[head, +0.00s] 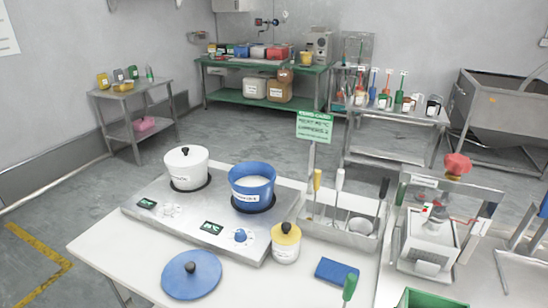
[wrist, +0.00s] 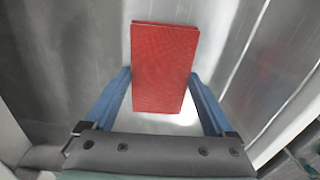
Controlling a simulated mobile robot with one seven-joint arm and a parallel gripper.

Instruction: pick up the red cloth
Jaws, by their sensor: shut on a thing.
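The red cloth (wrist: 165,60) shows in the wrist view as a flat, folded rectangle with a textured face. My gripper (wrist: 161,76) has one blue finger against each long side of it and is shut on it. The cloth's far part reaches past the fingertips. A shiny metal surface lies behind it; I cannot tell whether the cloth touches that surface. My gripper does not show in the head view, and I cannot pick out the cloth there for certain.
In the head view, a white table (head: 115,246) holds a hotplate with a white pot (head: 187,165) and a blue pot (head: 252,190). A blue cloth (head: 337,272) lies at its front. A metal side table (head: 118,92) stands left. Grey floor is clear between tables.

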